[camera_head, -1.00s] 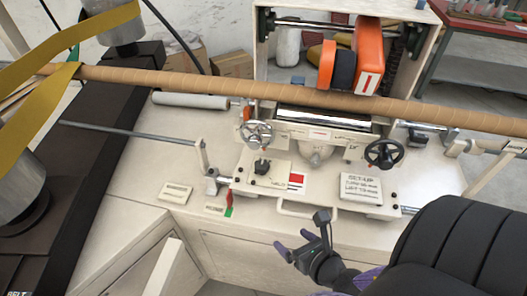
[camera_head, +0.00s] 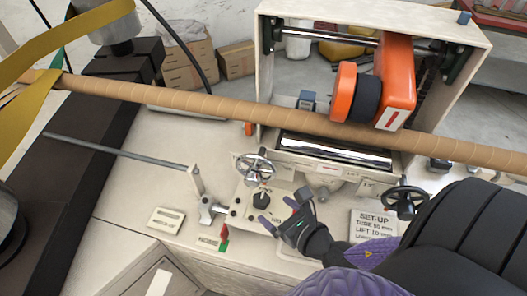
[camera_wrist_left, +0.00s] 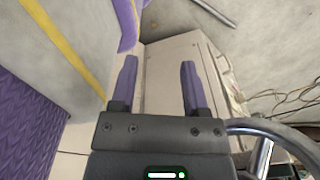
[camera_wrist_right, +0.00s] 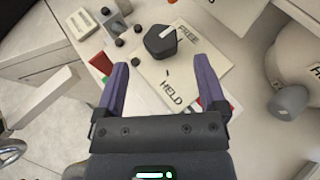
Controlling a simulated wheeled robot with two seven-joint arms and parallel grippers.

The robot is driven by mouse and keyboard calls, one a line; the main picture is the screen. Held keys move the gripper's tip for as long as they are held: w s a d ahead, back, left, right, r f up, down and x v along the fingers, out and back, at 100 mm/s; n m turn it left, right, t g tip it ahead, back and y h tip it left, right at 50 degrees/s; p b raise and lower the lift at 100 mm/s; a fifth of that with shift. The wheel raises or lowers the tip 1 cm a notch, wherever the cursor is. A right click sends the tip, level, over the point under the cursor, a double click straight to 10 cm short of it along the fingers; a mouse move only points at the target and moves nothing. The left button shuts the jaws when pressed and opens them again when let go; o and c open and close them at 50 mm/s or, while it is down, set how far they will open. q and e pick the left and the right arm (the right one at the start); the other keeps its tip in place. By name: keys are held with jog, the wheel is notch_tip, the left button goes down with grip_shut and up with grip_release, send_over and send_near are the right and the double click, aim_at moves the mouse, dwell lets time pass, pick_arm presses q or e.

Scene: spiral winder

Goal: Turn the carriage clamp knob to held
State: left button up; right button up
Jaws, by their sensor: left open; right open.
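The carriage clamp knob (camera_wrist_right: 160,42) is a dark, many-sided knob with a white pointer line towards the word FREE on its cream label plate (camera_wrist_right: 190,73). HELD is printed on the plate's near side. In the head view the knob (camera_head: 262,199) stands on the carriage, below a silver handwheel. My right gripper (camera_wrist_right: 159,67) is open and empty, its fingers over the plate and the knob just beyond the tips, roughly between them. In the head view the right gripper (camera_head: 284,212) is just right of the knob. My left gripper (camera_wrist_left: 159,64) is open and empty, away from the carriage.
A silver handwheel (camera_head: 255,169) and a black handwheel (camera_head: 406,201) flank the carriage. A long brown tube (camera_head: 210,108) crosses behind.

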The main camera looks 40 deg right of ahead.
aim_at(263, 200)
jog(key=x, duration=0.6)
jog(key=shift+d+f+b, duration=0.1)
jog(key=shift+b, duration=0.3)
